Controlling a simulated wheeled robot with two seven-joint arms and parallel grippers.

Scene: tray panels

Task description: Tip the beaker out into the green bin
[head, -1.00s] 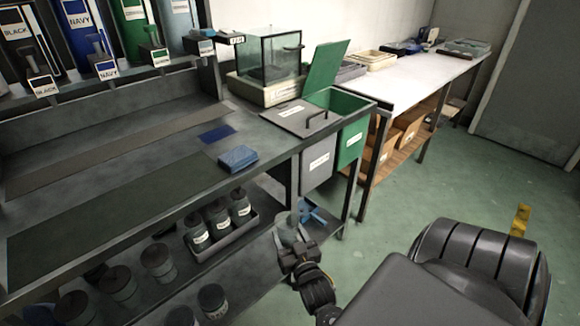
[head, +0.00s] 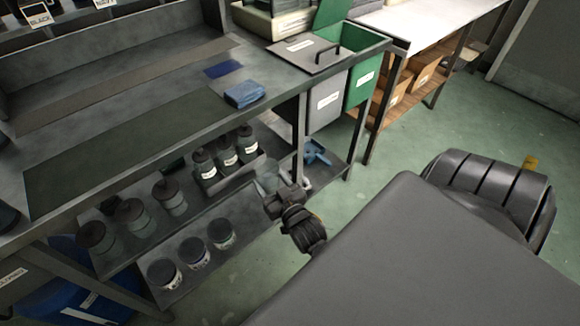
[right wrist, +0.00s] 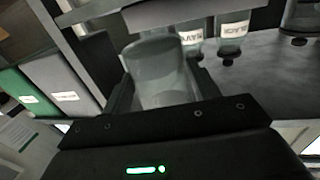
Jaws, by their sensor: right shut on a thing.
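My right gripper (head: 272,197) is shut on a clear beaker (head: 266,176) in front of the bench's lower shelves. The beaker also shows between the fingers in the right wrist view (right wrist: 160,78); what it holds I cannot tell. The green bin (head: 362,82) hangs at the right end of the bench, with its green lid (head: 331,14) raised. It stands above and to the right of the gripper, and shows at the left edge of the right wrist view (right wrist: 18,95). My left gripper is not in view.
A grey bin (head: 326,98) with a closed, handled lid (head: 308,52) adjoins the green one. A blue block (head: 245,94) lies on the bench top. Several jars (head: 170,196) and a tray of bottles (head: 230,170) fill the lower shelves. The floor (head: 390,160) at right is clear.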

